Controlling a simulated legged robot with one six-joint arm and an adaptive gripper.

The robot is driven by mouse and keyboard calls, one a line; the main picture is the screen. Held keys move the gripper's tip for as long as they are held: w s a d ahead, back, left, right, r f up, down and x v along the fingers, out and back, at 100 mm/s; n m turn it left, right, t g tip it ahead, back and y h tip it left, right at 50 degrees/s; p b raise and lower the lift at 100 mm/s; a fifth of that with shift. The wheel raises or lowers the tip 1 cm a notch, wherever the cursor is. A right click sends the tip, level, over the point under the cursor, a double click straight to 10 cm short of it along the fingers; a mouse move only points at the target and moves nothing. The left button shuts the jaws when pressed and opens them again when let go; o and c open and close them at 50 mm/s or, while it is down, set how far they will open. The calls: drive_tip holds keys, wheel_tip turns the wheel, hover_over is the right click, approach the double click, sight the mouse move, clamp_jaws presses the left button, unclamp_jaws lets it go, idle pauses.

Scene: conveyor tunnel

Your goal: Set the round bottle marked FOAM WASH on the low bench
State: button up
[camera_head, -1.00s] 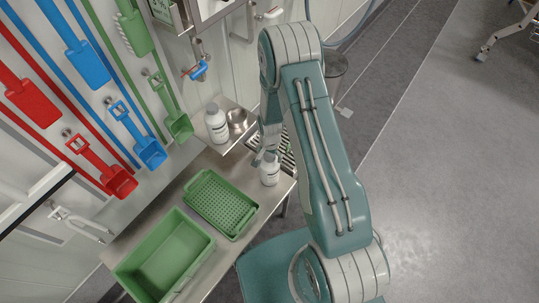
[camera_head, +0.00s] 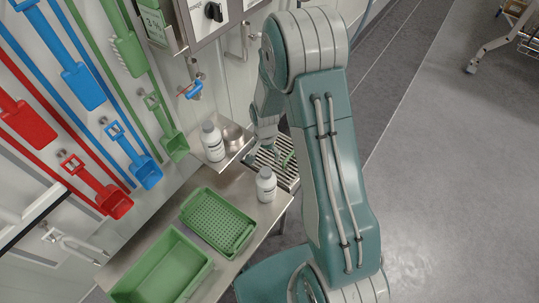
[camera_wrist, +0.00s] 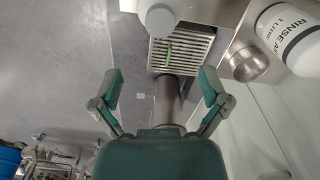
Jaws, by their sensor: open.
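A white bottle (camera_head: 266,186) stands upright on the right end of the steel bench (camera_head: 243,262) in the head view; its label is too small to read. A round white top at the upper edge of the wrist view (camera_wrist: 158,18) appears to be this bottle. A second white bottle (camera_head: 212,142) stands on a small raised shelf; the wrist view shows its label begins RINSE (camera_wrist: 290,42). No FOAM WASH lettering is readable. My gripper (camera_wrist: 158,86) is open and empty, its fingers apart. In the head view it is behind the bottle, partly hidden by my arm.
A metal bowl (camera_head: 235,137) sits beside the RINSE bottle. A slatted grate (camera_head: 268,168) with a green item lies behind the bench bottle. A green perforated tray (camera_head: 218,222) and green crate (camera_head: 163,268) fill the bench's left part. Coloured tools hang on the wall.

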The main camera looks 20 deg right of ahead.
drive_tip(key=s+r+n+t, duration=0.1)
drive_tip(key=s+r+n, duration=0.1)
drive_tip(key=r, duration=0.8)
drive_tip(key=s+r+n+t, duration=0.2)
drive_tip(key=s+r, duration=0.1)
drive_tip(key=r, duration=0.8)
drive_tip(key=s+r+n+t, duration=0.2)
drive_tip(key=s+r+n, duration=0.2)
drive_tip(key=s+r, duration=0.8)
drive_tip(key=s, duration=0.4)
drive_tip(key=shift+s+a+r+n+t, duration=0.15)
drive_tip(key=shift+a+r+n+t, duration=0.15)
drive_tip(key=shift+r, duration=0.1)
